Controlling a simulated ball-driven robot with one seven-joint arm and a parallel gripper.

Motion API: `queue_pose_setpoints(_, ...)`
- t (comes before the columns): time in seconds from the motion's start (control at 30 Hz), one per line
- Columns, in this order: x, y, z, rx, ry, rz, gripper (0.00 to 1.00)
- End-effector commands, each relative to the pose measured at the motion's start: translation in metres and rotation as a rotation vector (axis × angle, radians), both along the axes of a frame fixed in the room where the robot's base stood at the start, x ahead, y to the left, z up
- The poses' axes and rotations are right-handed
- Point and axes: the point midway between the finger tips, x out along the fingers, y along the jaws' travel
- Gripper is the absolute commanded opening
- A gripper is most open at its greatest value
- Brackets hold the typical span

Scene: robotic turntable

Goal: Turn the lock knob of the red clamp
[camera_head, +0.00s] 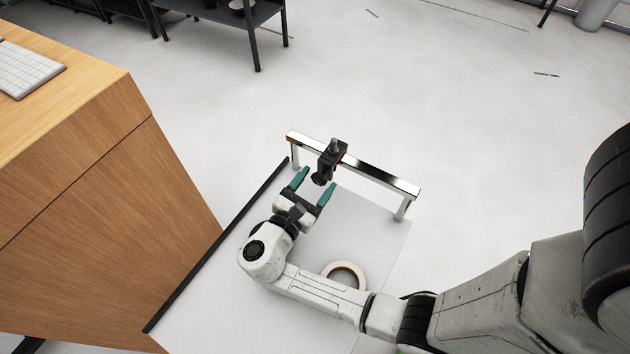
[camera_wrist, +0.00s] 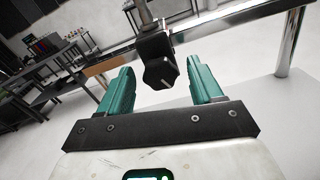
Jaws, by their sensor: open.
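The clamp (camera_head: 334,150), mostly black with a little red at its side, sits on a chrome bar (camera_head: 376,175). Its black lock knob (camera_head: 321,180) sticks out toward my gripper and also shows in the wrist view (camera_wrist: 158,72). My gripper (camera_head: 317,179) has two teal fingers, spread open. In the wrist view the knob appears between the fingertips, with visible space on both sides. The fingers do not appear to touch it. How deep the knob sits between them is hard to tell.
The chrome bar stands on posts at the far edge of a white table (camera_head: 220,300). A ring-shaped roll (camera_head: 345,272) lies beside my forearm. A black strip (camera_head: 225,235) edges the table's left side, near a wooden desk (camera_head: 110,190). Open floor lies beyond the bar.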

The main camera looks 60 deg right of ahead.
Motion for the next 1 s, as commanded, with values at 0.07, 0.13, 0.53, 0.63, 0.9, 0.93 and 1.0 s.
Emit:
queue_pose_setpoints(0.07,-0.0001,-0.0012,-0.0001,0.000,0.000,0.001,0.65)
queue_pose_setpoints(0.13,-0.0001,-0.0013,-0.0003,0.000,0.000,0.001,0.65)
queue_pose_setpoints(0.53,0.0000,-0.0009,-0.0001,0.000,0.000,0.001,0.39)
queue_pose_setpoints(0.63,0.0000,-0.0008,-0.0001,0.000,0.000,0.001,0.30)
queue_pose_setpoints(0.9,-0.0001,-0.0008,-0.0002,0.000,-0.002,0.000,0.09)
queue_pose_setpoints(0.93,-0.0001,-0.0007,-0.0005,0.000,-0.008,0.000,0.09)
queue_pose_setpoints(1.0,-0.0001,-0.0007,-0.0014,0.000,-0.042,0.001,0.09)
